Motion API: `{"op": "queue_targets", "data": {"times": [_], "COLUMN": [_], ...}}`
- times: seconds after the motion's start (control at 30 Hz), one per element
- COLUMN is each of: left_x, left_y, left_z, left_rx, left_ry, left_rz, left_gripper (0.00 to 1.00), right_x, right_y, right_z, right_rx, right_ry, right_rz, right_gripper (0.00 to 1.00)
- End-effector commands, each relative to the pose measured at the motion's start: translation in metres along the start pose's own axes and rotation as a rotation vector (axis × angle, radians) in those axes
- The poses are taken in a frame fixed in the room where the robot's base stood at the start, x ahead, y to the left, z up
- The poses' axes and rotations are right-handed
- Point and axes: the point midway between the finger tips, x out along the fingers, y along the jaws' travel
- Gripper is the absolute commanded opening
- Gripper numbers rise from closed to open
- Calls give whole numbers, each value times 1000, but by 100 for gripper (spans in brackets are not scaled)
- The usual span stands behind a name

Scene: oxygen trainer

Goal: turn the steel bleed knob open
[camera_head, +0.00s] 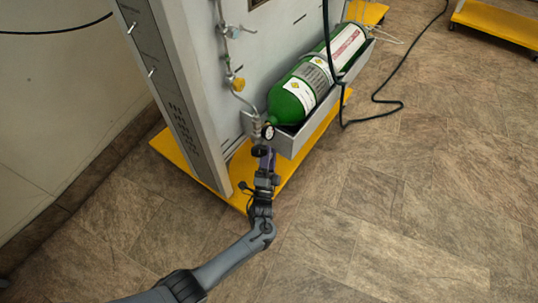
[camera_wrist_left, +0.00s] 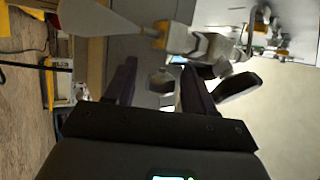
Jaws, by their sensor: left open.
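My left gripper (camera_head: 267,159) is open at the valve fittings below the neck of the green cylinder (camera_head: 300,92). In the left wrist view, its two dark fingers (camera_wrist_left: 160,68) stand apart, with a small grey metal piece (camera_wrist_left: 160,80) showing between them. This looks like the steel bleed knob; I cannot tell whether a finger touches it. A black knob (camera_wrist_left: 240,88) lies just outside the right finger. In the head view a black knob (camera_head: 259,151) sits beside the gripper, and the steel knob is not distinguishable there. My right gripper is not in view.
A round gauge (camera_head: 268,132) sits just above the gripper. The cylinder lies in a grey tray (camera_head: 296,141) on the panel's side. Pipework with a yellow knob (camera_head: 238,84) runs up the panel. A black hose (camera_head: 342,100) hangs past the cylinder.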

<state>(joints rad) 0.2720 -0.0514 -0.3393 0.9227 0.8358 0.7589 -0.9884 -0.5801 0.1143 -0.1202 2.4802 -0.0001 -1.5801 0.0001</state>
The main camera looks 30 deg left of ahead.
Motion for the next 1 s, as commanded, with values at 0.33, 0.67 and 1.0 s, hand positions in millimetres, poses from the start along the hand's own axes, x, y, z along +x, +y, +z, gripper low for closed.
{"op": "queue_targets", "data": {"times": [0.33, 0.67, 1.0], "left_x": [-29, -84, -108], "left_y": [-1, -1, 0], "left_z": [-1, 0, 0], "left_rx": [-1, -1, 0], "left_ry": [-1, -1, 0], "left_rz": [4, 3, 0], "left_gripper": [54, 54, 54], "right_x": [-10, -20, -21], "right_y": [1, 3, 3], "right_z": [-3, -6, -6], "right_rx": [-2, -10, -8], "right_ry": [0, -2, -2], "right_rz": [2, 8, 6], "right_gripper": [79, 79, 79]}}
